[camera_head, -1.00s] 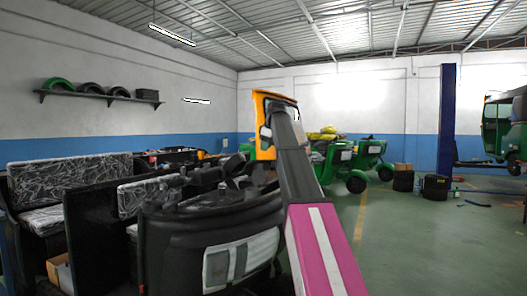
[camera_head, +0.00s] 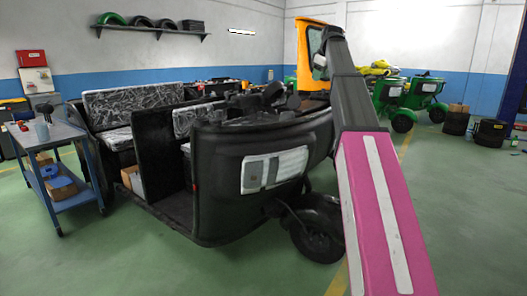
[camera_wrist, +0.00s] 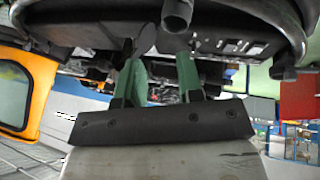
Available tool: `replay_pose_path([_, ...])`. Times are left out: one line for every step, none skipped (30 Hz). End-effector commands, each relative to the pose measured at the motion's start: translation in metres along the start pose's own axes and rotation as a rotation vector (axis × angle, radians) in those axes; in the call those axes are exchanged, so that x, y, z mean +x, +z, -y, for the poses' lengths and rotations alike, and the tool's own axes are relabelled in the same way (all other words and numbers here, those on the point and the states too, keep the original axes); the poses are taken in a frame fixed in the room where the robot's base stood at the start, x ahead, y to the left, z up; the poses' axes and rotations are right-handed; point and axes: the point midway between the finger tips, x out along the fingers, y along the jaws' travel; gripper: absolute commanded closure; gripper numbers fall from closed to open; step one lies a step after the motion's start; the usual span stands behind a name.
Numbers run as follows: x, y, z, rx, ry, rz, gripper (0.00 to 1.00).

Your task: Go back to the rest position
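My arm (camera_head: 380,190), with a pink and white link, rises from the lower right of the head view and hides part of the scene behind it. My gripper (camera_wrist: 160,65) has two green fingers in the wrist view, set apart with a clear gap and nothing visibly held. Dark vehicle parts and a round grey tube end (camera_wrist: 177,14) show beyond the fingers; I cannot tell how far away they are. The gripper cannot be made out in the head view. The black rickshaw body (camera_head: 215,160), with silver-black seats, stands left of my arm.
A blue-grey cart (camera_head: 68,190) with boxes stands at the left. An orange cab frame (camera_head: 303,55) is behind my arm. Green rickshaws (camera_head: 425,90) and dark tires (camera_head: 456,123) are at the right back. Green floor is clear in front and at the right.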

Motion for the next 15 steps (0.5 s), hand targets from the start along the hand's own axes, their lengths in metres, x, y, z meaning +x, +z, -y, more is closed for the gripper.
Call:
replay_pose_path([0.007, 0.003, 0.004, 0.007, -0.003, 0.003, 0.66])
replay_pose_path([0.011, 0.004, 0.005, 0.011, -0.004, 0.005, 0.66])
replay_pose_path([0.014, 0.006, 0.007, 0.017, -0.006, 0.006, 0.66])
replay_pose_path([0.018, 0.007, 0.008, 0.021, -0.007, 0.008, 0.66])
replay_pose_path([0.022, 0.009, 0.01, 0.027, -0.009, 0.01, 0.66])
replay_pose_path([0.027, 0.011, 0.012, 0.034, -0.011, 0.013, 0.66])
replay_pose_path([0.031, 0.012, 0.013, 0.039, -0.012, 0.014, 0.66])
replay_pose_path([0.035, 0.014, 0.015, 0.044, -0.013, 0.016, 0.66])
replay_pose_path([0.041, 0.017, 0.018, 0.053, -0.015, 0.019, 0.66])
replay_pose_path([0.046, 0.018, 0.02, 0.06, -0.016, 0.021, 0.66])
replay_pose_path([0.051, 0.02, 0.022, 0.067, -0.018, 0.023, 0.66])
replay_pose_path([0.059, 0.024, 0.025, 0.077, -0.021, 0.027, 0.66])
replay_pose_path([0.065, 0.026, 0.028, 0.084, -0.023, 0.029, 0.66])
replay_pose_path([0.07, 0.028, 0.031, 0.093, -0.025, 0.032, 0.66])
replay_pose_path([0.079, 0.032, 0.035, 0.106, -0.028, 0.036, 0.66])
